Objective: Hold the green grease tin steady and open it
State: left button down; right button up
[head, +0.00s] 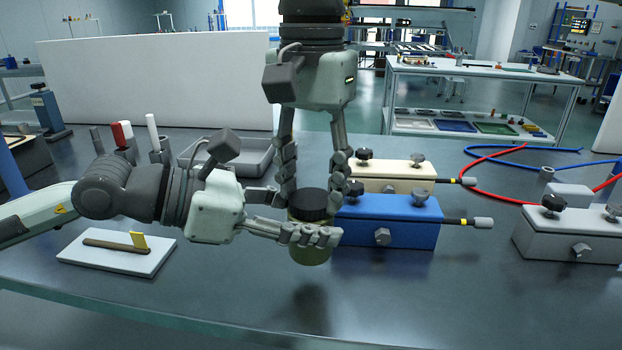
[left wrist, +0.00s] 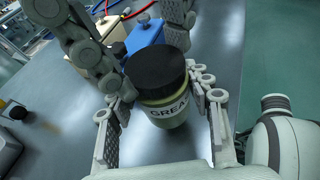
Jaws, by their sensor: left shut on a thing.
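The green grease tin (head: 310,256) has a dark ribbed lid (head: 312,205) and is upright, held above the table. My left gripper (head: 300,218) is shut on the tin's body from the left, one finger on each side. The left wrist view shows the tin's pale label reading "GREA" (left wrist: 168,110) between my left fingers (left wrist: 163,115). My right gripper (head: 314,185) points down from above, its fingers spread on either side of the lid. They look apart from the lid, but contact at the edges is hard to judge.
A blue block (head: 385,222) with knobs stands just right of the tin, with a cream block (head: 395,175) behind it. A grey tray (head: 235,155) lies behind my left gripper. A white board (head: 118,253) is at front left.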

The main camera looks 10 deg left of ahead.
jog(key=c, duration=0.6)
jog(key=n, duration=0.4)
jog(key=shift+s+f, duration=0.1)
jog(key=n, duration=0.2)
jog(key=shift+n, duration=0.4)
jog(key=n, duration=2.3)
jog(key=shift+r, duration=0.2)
jog(key=n, duration=0.3)
jog(key=shift+n, duration=0.3)
